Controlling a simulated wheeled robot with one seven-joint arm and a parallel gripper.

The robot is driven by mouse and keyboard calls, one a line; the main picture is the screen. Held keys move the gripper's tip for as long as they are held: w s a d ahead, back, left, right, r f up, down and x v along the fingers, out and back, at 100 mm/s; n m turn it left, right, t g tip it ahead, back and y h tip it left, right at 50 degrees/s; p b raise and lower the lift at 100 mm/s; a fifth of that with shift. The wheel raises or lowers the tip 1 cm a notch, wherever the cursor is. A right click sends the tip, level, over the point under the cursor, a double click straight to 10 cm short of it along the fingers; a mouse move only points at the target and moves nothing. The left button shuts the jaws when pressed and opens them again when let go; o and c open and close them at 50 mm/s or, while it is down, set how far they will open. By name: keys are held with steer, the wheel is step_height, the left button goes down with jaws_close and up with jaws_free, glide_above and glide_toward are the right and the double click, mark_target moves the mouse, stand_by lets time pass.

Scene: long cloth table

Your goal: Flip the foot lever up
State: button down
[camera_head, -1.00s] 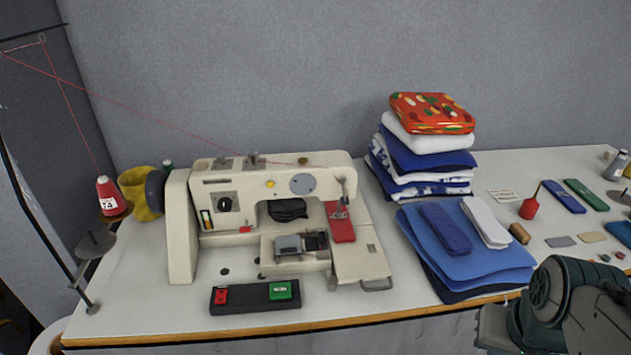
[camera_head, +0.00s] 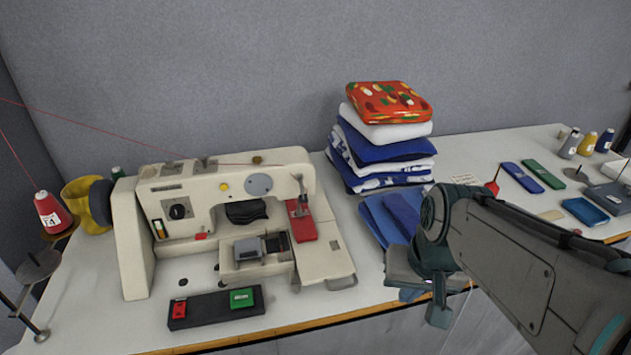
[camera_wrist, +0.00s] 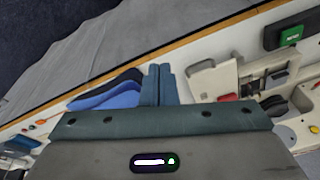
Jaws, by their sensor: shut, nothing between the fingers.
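The white sewing machine (camera_head: 215,190) stands on the left part of the table. At the right end of its head is a small metal lever-like part (camera_head: 301,185), which I take as the foot lever; its exact position is too small to tell. Below it is a red plate (camera_head: 303,229). My gripper (camera_head: 438,314) is to the right of the machine, apart from it, near the table's front edge. In the wrist view its two fingers (camera_wrist: 159,84) are together and empty, with the machine (camera_wrist: 215,78) to their right. The lever cannot be made out there.
A folded blue cloth pile (camera_head: 380,222) lies beside my gripper, partly hidden by my arm. A taller cloth stack (camera_head: 385,155) stands behind. A black box with red and green buttons (camera_head: 215,307) sits in front of the machine. Thread cones (camera_head: 52,212) stand at left.

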steer(key=w+a+f+m+g+y+b, duration=0.15)
steer(key=w+a+y, duration=0.25)
steer(key=w, duration=0.5)
steer(key=w+a+m+g+y, duration=0.2)
steer(key=w+a+m+y, duration=0.15)
steer(key=w, duration=0.55)
steer(key=m+y+b, duration=0.1)
steer(key=m+y, duration=0.1)
steer(key=y, duration=0.5)
glide_toward(302, 189)
steer(key=shift+t, duration=0.25)
steer(key=d+f, duration=0.2)
steer(key=f, duration=0.1)
steer(key=shift+s+d+f, duration=0.1)
steer(key=shift+s+d, duration=0.05)
steer(key=shift+d, duration=0.25)
steer(key=x, duration=1)
steer(key=shift+p, duration=0.4)
steer(key=shift+s+a+r+m+p, duration=0.15)
steer(key=shift+r+m+p, duration=0.1)
steer(key=shift+m+p, duration=0.2)
